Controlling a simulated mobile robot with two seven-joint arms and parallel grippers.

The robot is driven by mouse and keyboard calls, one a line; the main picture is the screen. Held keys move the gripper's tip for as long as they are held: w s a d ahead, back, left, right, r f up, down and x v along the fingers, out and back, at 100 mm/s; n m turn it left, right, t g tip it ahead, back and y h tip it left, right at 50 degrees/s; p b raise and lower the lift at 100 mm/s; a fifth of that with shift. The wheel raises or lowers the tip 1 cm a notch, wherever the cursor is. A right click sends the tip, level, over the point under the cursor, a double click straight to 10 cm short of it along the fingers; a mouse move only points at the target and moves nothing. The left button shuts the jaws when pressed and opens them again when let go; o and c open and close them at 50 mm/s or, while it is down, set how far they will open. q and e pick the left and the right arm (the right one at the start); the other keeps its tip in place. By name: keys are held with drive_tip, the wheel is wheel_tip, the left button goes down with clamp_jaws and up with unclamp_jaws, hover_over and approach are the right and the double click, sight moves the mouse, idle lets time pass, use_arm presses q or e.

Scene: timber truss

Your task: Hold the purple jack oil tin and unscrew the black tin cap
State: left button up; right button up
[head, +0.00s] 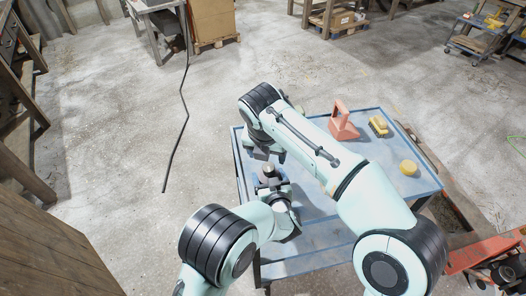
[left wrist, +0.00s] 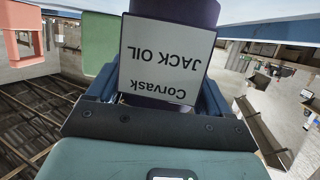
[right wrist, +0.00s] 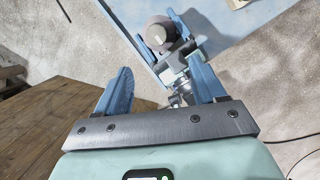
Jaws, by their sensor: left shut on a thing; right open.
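The purple jack oil tin (left wrist: 185,10) fills the middle of the left wrist view, its white label (left wrist: 165,60) reading upside down. My left gripper (left wrist: 158,90) is shut on the tin, with a blue finger on each side. In the right wrist view the tin's round top shows with its cap (right wrist: 158,36), which looks dark grey, between the left gripper's blue fingers. My right gripper (right wrist: 160,72) is open and empty, apart from the tin and facing its top.
The blue table (head: 425,182) lies under both arms. On its far right part stand an orange-red handled object (head: 342,122), a yellow brush-like block (head: 378,125) and a round yellow piece (head: 408,168). A wooden bench (head: 45,245) is at lower left; open floor lies between.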

sight(268, 167)
drive_tip(key=w+f+n, duration=0.1)
drive_tip(key=f, duration=0.2)
drive_tip(key=w+f+n, duration=0.1)
drive_tip(key=f, duration=0.3)
drive_tip(key=w+f, duration=0.2)
drive_tip(key=f, duration=0.1)
drive_tip(key=shift+w+d+f+n+t+h, duration=0.1)
drive_tip(key=shift+f+n+t+h, duration=0.2)
drive_tip(key=shift+n+t, duration=0.1)
drive_tip(key=shift+r, duration=0.1)
clamp_jaws()
